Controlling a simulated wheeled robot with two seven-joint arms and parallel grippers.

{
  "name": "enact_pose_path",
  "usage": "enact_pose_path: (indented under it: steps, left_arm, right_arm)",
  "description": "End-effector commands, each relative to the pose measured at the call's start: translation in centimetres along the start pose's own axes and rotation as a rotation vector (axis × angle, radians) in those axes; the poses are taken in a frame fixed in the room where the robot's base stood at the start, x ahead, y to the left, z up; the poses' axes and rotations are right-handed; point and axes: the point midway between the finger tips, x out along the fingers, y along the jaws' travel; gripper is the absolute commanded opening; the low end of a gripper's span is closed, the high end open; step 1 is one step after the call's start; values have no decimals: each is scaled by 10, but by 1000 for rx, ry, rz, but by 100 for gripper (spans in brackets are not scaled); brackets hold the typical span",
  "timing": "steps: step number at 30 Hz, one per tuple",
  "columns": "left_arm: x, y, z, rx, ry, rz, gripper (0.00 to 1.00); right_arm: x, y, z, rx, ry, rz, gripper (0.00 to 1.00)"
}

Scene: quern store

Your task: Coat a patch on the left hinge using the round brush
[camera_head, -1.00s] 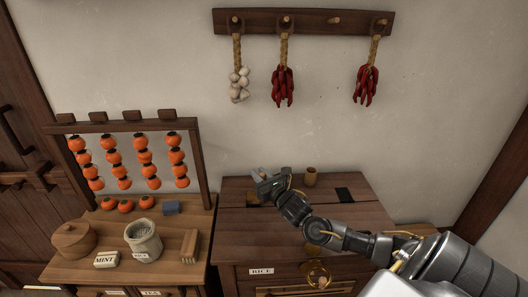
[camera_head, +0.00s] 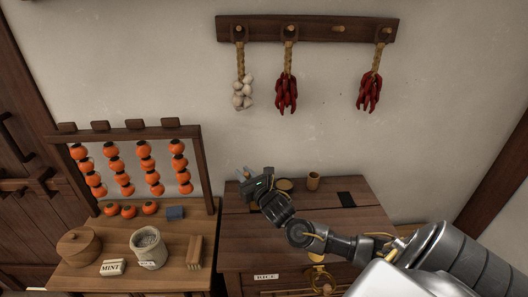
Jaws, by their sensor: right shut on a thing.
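My right gripper (camera_head: 246,174) is over the back left part of the wooden chest (camera_head: 310,226), its arm coming in from the right. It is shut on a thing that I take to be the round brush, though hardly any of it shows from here. A dark hinge plate (camera_head: 346,199) lies on the right part of the chest top. The left hinge is mostly or wholly hidden behind my right gripper and wrist, and I cannot tell whether the brush touches it. My left gripper is not in view.
A side table (camera_head: 190,225) at left holds a pot (camera_head: 149,248), a lidded basket (camera_head: 77,246) and a brush-like block (camera_head: 195,252). Persimmons hang from a rack (camera_head: 130,132) above it.

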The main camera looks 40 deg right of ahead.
Motion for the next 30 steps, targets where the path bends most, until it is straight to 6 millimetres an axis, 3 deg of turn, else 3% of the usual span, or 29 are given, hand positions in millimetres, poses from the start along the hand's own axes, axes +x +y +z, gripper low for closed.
enact_pose_path:
  steps: [6, 15, 30]
  left_arm:
    - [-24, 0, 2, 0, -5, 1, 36]
    - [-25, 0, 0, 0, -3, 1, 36]
    - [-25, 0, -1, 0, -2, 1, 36]
  right_arm:
    - [1, 2, 25, 0, 0, 4, 0]
    - [3, 6, 42, -1, -1, 10, 0]
    - [3, 7, 45, 0, 0, 11, 0]
